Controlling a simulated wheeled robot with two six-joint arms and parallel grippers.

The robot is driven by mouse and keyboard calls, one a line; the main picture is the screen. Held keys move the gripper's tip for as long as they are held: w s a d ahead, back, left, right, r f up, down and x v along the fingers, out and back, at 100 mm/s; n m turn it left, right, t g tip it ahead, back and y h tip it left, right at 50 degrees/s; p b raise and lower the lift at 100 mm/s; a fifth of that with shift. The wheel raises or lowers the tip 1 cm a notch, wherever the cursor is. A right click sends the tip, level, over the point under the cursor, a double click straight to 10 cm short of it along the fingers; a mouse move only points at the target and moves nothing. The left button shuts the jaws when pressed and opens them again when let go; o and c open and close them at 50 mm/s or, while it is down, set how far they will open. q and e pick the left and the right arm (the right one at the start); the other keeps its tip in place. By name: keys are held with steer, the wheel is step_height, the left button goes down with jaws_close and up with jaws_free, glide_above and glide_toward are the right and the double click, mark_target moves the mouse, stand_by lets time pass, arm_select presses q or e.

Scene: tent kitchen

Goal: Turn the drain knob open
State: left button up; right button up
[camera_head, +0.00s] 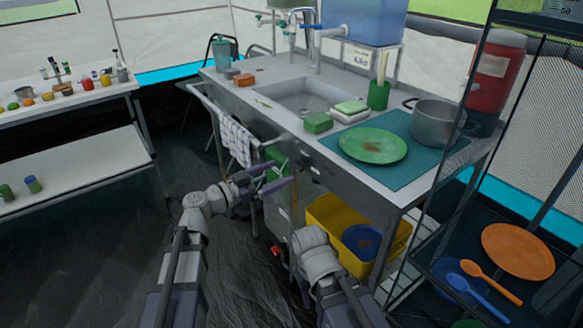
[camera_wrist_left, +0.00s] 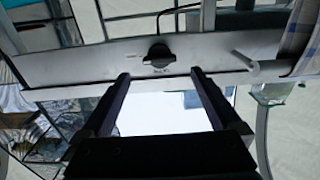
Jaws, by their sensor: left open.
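The drain knob (camera_wrist_left: 158,55) is a black knob on the grey front panel of the metal sink unit, with small lettering around it. In the head view the knob is small on the front panel (camera_head: 315,171), to the right of my left gripper (camera_head: 278,175). My left gripper is open and empty, its two fingers spread towards the panel. In the left wrist view the fingertips (camera_wrist_left: 160,76) are on either side of the knob's line, apart from it. My right arm is low at the centre; its fingers cannot be made out.
The sink basin (camera_head: 303,97) is above the panel. A checked towel (camera_head: 236,140) hangs on the rail to the left. A teal mat with a green plate (camera_head: 373,145) and a pot (camera_head: 437,122) are on top. A yellow bin (camera_head: 398,243) stands below, and a rack is at the right.

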mark_target(294, 166)
arm_select(q)
steer(key=x, duration=0.5)
steer(key=shift+w+d, duration=0.2)
steer(key=shift+d, duration=0.1)
steer(key=c, duration=1.4)
steer(key=shift+o, duration=0.2)
